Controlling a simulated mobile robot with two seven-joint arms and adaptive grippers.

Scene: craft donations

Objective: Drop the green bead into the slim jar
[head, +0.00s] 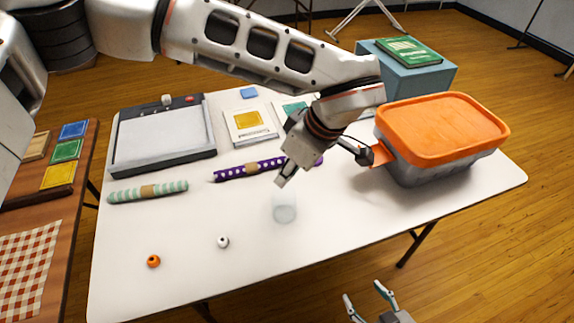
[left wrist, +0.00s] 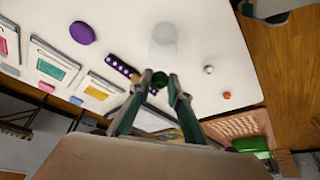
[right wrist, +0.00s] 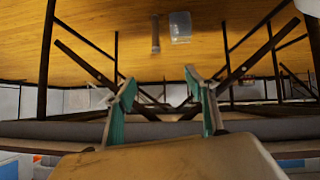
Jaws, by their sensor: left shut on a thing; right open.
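The green bead (left wrist: 159,79) is pinched between the fingertips of my left gripper (head: 282,182), as the left wrist view shows; the bead is hidden in the head view. The slim jar (head: 285,212) is clear and stands upright on the white table. It also shows in the left wrist view (left wrist: 163,42), just beyond the fingertips. In the head view the left fingertips are near the jar's top, slightly to its left; the exact height above the rim is hard to tell. My right gripper (head: 367,300) is open and empty, past the table's front edge.
A white bead (head: 223,242) and an orange bead (head: 153,261) lie on the white table (head: 330,235). A grey bin with an orange lid (head: 445,128) stands at right. Wrapped rolls, striped (head: 120,195) and purple dotted (head: 230,172), and a paper trimmer (head: 163,138) lie behind.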

